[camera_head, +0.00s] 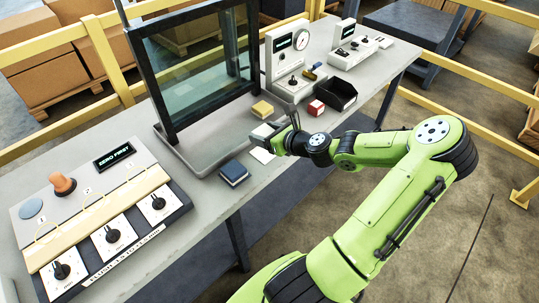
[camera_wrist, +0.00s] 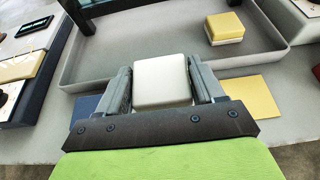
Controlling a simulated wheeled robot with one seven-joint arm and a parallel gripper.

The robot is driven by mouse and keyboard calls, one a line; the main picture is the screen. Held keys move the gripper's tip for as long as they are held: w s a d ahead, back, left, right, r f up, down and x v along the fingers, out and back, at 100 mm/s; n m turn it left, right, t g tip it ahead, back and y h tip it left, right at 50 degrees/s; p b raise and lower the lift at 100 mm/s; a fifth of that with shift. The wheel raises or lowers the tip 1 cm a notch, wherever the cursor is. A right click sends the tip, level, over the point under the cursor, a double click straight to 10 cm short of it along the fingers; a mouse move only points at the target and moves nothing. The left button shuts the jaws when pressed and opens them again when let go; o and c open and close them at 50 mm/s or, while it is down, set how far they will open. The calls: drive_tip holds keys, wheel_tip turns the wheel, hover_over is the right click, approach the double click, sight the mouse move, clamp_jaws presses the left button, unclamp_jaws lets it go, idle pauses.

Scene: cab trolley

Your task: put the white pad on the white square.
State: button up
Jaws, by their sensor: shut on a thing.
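The white pad (camera_head: 262,131) is a small block with rounded edges. My gripper (camera_head: 275,136) is shut on it. In the wrist view the pad (camera_wrist: 162,82) sits between the two fingers (camera_wrist: 162,88), gripped by its sides. The pad looks held above the front edge of the grey tray. The white square (camera_head: 262,155) lies flat on the bench just in front of the pad, apart from it in the head view. The white square does not show in the wrist view, where my gripper covers that part of the bench.
A yellow pad (camera_head: 262,109) sits in the grey tray (camera_wrist: 90,86) below a framed glass panel (camera_head: 200,65). A blue pad (camera_head: 234,172) lies left of the white square, and a yellow square (camera_wrist: 252,98) lies to the right. A red block (camera_head: 316,107) and black bin (camera_head: 338,93) stand farther right.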

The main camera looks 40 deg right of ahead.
sight(266, 153)
wheel_tip(266, 153, down, 6)
drive_tip(key=shift+r+b, duration=0.1)
drive_tip(key=shift+b, duration=1)
drive_tip(key=o, duration=1)
drive_tip(key=shift+o, duration=0.2)
